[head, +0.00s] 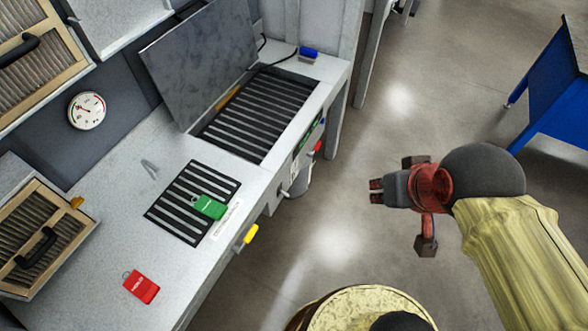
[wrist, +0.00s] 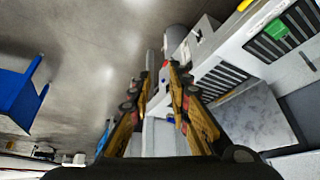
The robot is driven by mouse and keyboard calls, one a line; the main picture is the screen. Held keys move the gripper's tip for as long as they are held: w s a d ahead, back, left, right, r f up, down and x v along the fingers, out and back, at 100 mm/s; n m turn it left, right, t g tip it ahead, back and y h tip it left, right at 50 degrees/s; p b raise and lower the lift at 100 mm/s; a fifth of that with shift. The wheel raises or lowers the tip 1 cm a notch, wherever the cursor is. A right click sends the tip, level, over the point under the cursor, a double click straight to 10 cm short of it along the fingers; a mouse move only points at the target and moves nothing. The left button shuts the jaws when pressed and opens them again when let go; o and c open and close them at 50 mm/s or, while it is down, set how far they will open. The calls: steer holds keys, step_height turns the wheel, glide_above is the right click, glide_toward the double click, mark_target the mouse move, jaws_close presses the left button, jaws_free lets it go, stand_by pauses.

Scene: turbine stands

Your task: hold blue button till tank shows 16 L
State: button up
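My gripper (head: 376,191) hangs over open floor to the right of the bench, touching nothing. In the wrist view its two fingers (wrist: 160,80) stand apart with nothing between them. On the bench's front side is a narrow control strip with a green part (head: 307,135), a red part (head: 318,146) and a small blue spot (head: 323,121) that may be the blue button. A grey cylindrical vessel (head: 299,185) below the strip may be the tank; it is partly hidden by the bench. I cannot see any litre reading.
The bench (head: 110,235) carries slotted grates (head: 262,112), a raised grey lid (head: 200,62), a green tag (head: 210,207), a red tag (head: 141,287) and a blue block (head: 308,53). A yellow handle (head: 250,234) juts out. A blue table (head: 560,95) stands right; floor between is clear.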

jaws_close()
stand_by(1.2)
